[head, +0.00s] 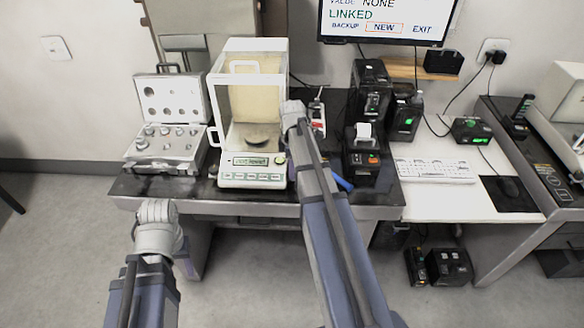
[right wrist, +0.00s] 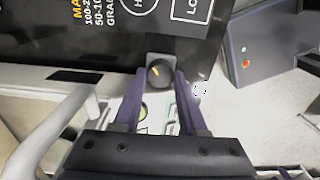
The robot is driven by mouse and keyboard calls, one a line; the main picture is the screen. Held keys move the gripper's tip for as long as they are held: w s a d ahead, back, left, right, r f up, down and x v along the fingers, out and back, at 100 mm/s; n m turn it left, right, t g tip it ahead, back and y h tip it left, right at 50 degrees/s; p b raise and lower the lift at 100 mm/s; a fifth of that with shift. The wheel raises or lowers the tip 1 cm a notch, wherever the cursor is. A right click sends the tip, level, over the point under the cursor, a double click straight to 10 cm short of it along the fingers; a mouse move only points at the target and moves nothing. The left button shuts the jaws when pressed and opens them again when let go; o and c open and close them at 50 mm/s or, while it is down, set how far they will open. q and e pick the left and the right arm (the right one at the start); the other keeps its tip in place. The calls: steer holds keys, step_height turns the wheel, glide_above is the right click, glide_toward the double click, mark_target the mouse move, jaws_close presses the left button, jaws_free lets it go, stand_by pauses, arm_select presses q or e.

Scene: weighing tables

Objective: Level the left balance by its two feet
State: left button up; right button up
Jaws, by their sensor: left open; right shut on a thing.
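The left balance (head: 252,183) is a white unit with a glass draft shield and a dark pan inside. Its front display is lit green, its text too small to read surely. My right gripper (head: 293,110) is at the balance's right side; the arm hides its fingertips in the head view. In the right wrist view, its two fingers are closed on a dark round foot knob (right wrist: 159,73) with a yellow mark. My left gripper (head: 157,212) is open and empty, in front of the table's edge, below and left of the balance.
An open weight case (head: 167,150) stands on the dark table (head: 210,192) left of the balance. A printer (head: 361,160) and other black devices stand to the right. A keyboard (head: 434,170) lies on the white desk. A monitor (head: 385,20) hangs behind, showing LINKED.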

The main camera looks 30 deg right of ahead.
jaws_close()
steer(key=shift+m, duration=1.5)
steer(key=o, duration=1)
jaws_free()
steer(key=shift+r, duration=0.1)
